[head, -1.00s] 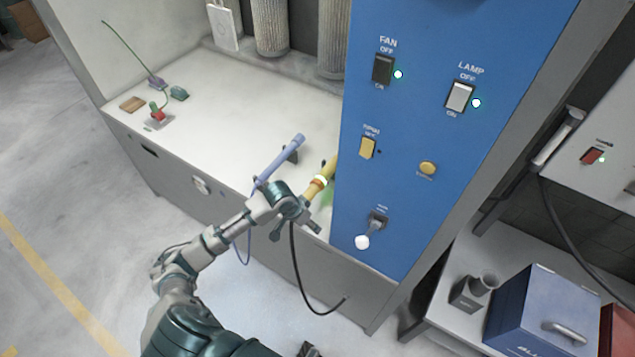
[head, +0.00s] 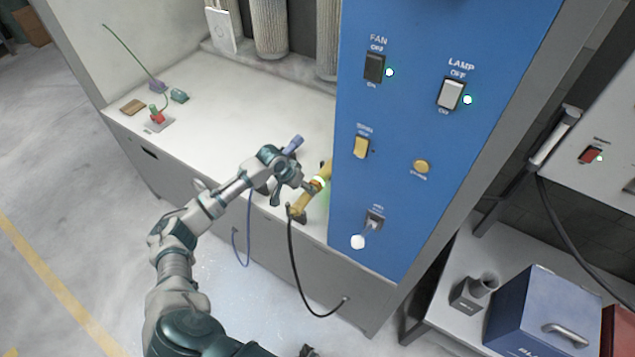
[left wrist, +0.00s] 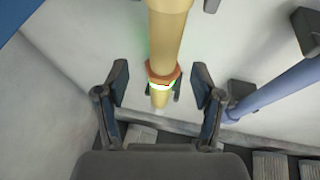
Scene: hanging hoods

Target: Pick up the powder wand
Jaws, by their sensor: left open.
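A yellow wand (head: 304,201) with an orange collar and a glowing ring lies at the bench's front edge beside the blue panel. A black hose runs from its near end. A blue wand (head: 293,144) lies left of it, partly hidden by my arm. No readable label tells which is the powder wand. My left gripper (head: 293,189) is open and empty, just left of the yellow wand. In the left wrist view, the yellow wand (left wrist: 169,40) runs between the spread fingers of the left gripper (left wrist: 160,84), with gaps at both sides. The right gripper is not in view.
The blue control panel (head: 400,125) with switches stands close right of the yellow wand. The white bench top (head: 230,115) is clear in the middle. A red and green item (head: 157,115) stands at its left end. A blue box (head: 537,310) stands lower right.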

